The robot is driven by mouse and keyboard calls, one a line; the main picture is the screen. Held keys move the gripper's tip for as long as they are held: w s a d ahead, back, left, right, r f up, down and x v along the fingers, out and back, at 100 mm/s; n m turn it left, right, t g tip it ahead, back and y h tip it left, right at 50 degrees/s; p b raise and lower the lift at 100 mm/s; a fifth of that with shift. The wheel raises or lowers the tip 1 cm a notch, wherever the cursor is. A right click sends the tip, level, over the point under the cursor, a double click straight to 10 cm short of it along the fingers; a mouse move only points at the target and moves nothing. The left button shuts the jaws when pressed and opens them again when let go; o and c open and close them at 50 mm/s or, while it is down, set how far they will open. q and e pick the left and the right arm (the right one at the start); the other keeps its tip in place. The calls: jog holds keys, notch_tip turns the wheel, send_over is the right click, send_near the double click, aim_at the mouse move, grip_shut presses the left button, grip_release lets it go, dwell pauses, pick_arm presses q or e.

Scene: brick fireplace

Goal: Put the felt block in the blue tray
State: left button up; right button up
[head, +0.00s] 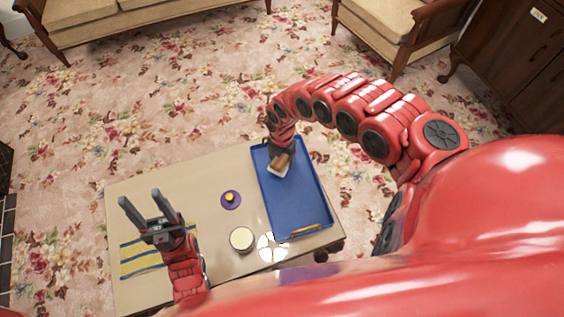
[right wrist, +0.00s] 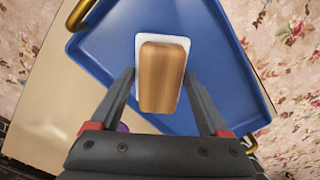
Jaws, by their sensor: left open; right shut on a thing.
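The felt block (head: 279,168) has a brown wooden back and a white felt underside. It is over the blue tray (head: 298,205), near its far end; it also shows in the right wrist view (right wrist: 161,77) with the tray (right wrist: 112,55) behind it. My right gripper (head: 279,156) is shut on the block, with a finger on each side of it. I cannot tell whether the block touches the tray floor. My left gripper (head: 138,197) is open and empty above the left part of the table.
The table (head: 190,185) also bears a purple saucer (head: 231,206) with a small yellow thing, a round cream-topped thing (head: 241,238), a white petal-shaped thing (head: 272,247) and a striped cloth (head: 138,264). The tray has brass-coloured handles (head: 306,230). The table's far left is clear.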

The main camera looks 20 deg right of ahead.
aim_at(282, 158)
jog(key=shift+w+d, duration=0.2)
jog(key=shift+w, duration=0.6)
jog(key=shift+w+d+f+b, duration=0.15)
jog(key=shift+f+b, duration=0.1)
jog(key=shift+f, duration=0.65)
jog(key=shift+w+d+f+b, duration=0.1)
jog(key=shift+f+b, duration=0.15)
jog(key=shift+f, duration=0.65)
